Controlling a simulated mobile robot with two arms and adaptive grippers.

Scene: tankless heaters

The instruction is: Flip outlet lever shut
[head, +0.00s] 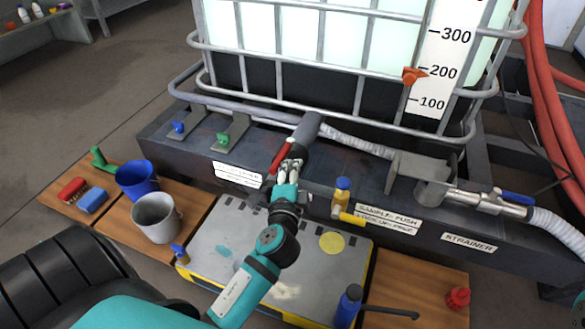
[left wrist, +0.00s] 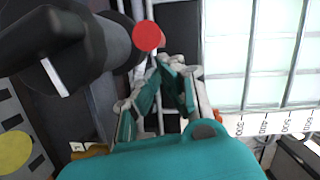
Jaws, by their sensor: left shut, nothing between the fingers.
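The red outlet lever (head: 282,154) is on the dark grey outlet pipe (head: 308,127) at the front of the caged tank. The lever slants down and left from the pipe. My left gripper (head: 290,166) is shut and empty, with its fingertips close beside the lever. I cannot tell in the head view whether they touch. In the left wrist view, the closed fingertips (left wrist: 163,68) are just below a round red end (left wrist: 148,36), probably the lever's, in front of the dark pipe (left wrist: 110,42). My right gripper is not in view.
A blue-handled strainer valve (head: 518,198) and a yellow-handled sample valve (head: 353,218) are on the right.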

